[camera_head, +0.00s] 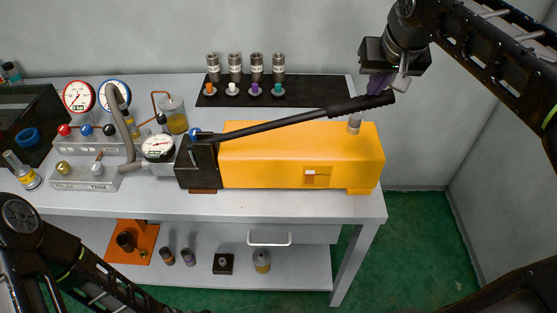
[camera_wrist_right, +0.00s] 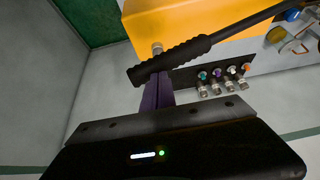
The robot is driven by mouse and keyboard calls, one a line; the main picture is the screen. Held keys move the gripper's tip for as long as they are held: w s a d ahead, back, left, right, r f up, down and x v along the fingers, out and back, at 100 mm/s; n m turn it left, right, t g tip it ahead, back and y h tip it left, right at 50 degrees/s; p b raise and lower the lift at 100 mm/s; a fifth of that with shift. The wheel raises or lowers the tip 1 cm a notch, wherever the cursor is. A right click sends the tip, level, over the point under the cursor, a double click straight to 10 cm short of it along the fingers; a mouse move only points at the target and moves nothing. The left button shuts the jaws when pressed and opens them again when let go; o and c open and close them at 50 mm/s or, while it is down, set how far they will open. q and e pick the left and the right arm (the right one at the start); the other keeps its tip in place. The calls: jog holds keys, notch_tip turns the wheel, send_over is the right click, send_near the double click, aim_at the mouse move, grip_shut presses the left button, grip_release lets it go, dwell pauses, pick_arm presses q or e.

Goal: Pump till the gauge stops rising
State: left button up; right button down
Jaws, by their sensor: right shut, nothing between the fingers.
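The yellow hand pump (camera_head: 280,160) lies on the grey bench. Its black lever (camera_head: 270,126) slopes up to the right and ends in a ribbed grip (camera_head: 362,103). A white-faced gauge (camera_head: 158,147) stands at the pump's left end; its reading is too small to tell. My right gripper (camera_head: 379,84) has its purple fingers shut with nothing between them, right at the outer end of the grip. In the right wrist view the fingers (camera_wrist_right: 157,93) meet the grip (camera_wrist_right: 170,60); I cannot tell if they press on it. My left gripper is out of view.
Two more gauges, one red-rimmed (camera_head: 78,96) and one blue-rimmed (camera_head: 112,95), stand at the left over a valve block. A grey hose (camera_head: 126,125) runs by the pump gauge. Several metal cylinders stand on a black mat (camera_head: 320,90) behind.

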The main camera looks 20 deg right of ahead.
aim_at(377, 106)
jog(key=shift+s+d+f+b, duration=0.1)
jog(key=shift+d+f+b, duration=0.1)
jog(key=shift+f+b, duration=0.5)
jog(key=shift+s+d+f+b, duration=0.15)
jog(key=shift+f+b, duration=0.25)
jog(key=shift+f, duration=0.55)
jog(key=shift+d+f+b, duration=0.2)
jog(key=shift+f+b, duration=0.35)
jog(key=shift+f, duration=0.35)
